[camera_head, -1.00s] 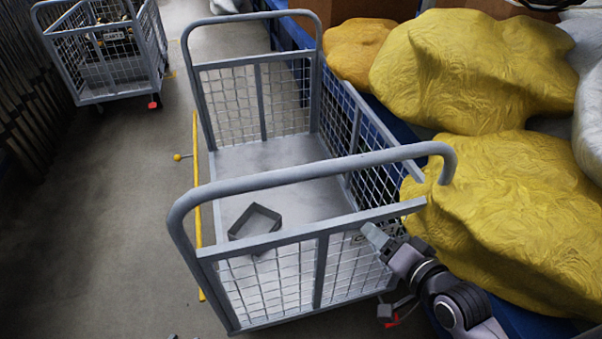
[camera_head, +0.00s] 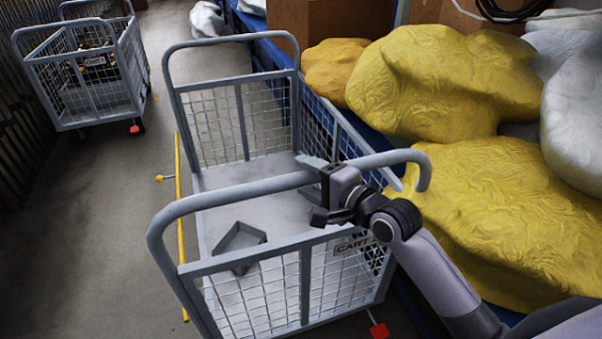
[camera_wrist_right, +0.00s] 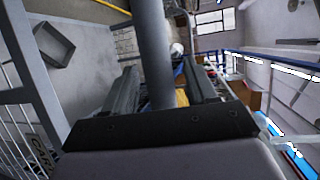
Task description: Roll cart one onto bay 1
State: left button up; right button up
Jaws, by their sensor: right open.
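A grey wire-mesh cart (camera_head: 250,262) stands close in front of me; its plate reads CART, with the number hidden or too small to read. Its near handle bar (camera_head: 235,194) arches across the near end. My right gripper (camera_head: 313,167) is open at the right part of this bar. In the right wrist view the bar (camera_wrist_right: 152,50) runs between the two open fingers (camera_wrist_right: 162,80), and contact cannot be told. A dark grey open frame or tray (camera_head: 238,250) lies on the cart floor. My left gripper is out of view. No bay marked 1 can be made out.
A second mesh cart (camera_head: 85,75) stands at the far left. Large yellow wrapped bundles (camera_head: 445,85) fill the right side. Grey floor (camera_head: 90,230) is clear at left.

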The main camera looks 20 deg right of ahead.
jog(key=shift+x, duration=1.15)
jog(key=shift+s, duration=0.1)
grip_shut()
